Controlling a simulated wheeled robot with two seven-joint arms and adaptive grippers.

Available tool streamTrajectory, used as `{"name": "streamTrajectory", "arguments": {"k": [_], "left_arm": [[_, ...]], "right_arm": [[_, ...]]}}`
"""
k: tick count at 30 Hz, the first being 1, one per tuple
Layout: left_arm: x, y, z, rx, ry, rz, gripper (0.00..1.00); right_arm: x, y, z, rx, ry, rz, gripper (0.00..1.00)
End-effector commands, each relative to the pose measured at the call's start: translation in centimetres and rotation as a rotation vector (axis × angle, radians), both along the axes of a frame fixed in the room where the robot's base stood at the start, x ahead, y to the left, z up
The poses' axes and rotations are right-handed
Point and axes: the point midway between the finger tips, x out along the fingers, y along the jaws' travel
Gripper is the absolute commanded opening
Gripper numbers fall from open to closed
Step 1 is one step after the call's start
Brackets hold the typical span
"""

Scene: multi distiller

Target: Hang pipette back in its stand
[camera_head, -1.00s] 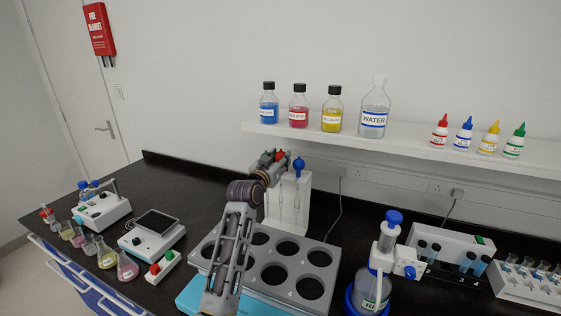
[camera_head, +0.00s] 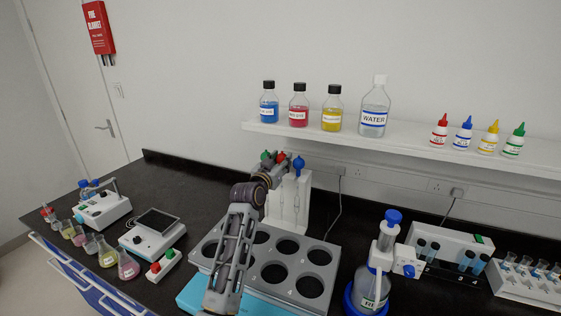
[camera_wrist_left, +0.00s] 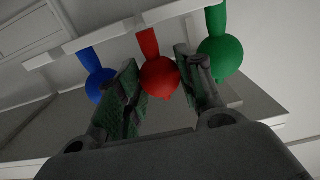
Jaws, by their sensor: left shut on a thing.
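The red-bulbed pipette (camera_head: 281,158) is at the top of the white pipette stand (camera_head: 303,186). My left gripper (camera_head: 274,167) is shut on it, with its red bulb (camera_wrist_left: 158,77) between the two fingers (camera_wrist_left: 160,92) in the left wrist view. Its tube is hidden behind the gripper in the head view. A blue-bulbed pipette (camera_head: 299,164) hangs in the stand to the right. A green bulb (camera_head: 265,155) shows just left of the red one. In the left wrist view the blue bulb (camera_wrist_left: 100,85) is on the left and the green bulb (camera_wrist_left: 226,58) on the right. My right gripper is out of view.
A grey rack with round holes (camera_head: 318,257) lies in front of the stand, under my arm. A reagent dispenser (camera_head: 372,283) stands to the right. A shelf (camera_head: 400,150) with bottles is behind. Flasks and instruments stand on the left of the bench.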

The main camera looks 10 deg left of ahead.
Motion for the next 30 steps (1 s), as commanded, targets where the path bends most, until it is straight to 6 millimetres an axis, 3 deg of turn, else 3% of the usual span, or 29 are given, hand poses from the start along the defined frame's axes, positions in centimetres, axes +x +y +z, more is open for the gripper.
{"name": "streamTrajectory", "arguments": {"k": [8, 9, 14, 30], "left_arm": [[0.00, 0.02, -0.52, 0.000, -0.001, 0.000, 0.29], [0.00, 0.02, -0.57, 0.000, 0.000, 0.000, 0.38], [0.00, 0.01, -0.54, 0.000, 0.000, 0.000, 0.59], [-0.02, -0.03, 0.38, 0.000, -0.001, 0.000, 0.59]], "right_arm": [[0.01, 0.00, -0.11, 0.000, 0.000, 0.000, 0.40], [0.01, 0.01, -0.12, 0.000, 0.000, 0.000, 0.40], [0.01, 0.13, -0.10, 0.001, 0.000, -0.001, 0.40], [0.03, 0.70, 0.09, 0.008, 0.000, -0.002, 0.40]]}}
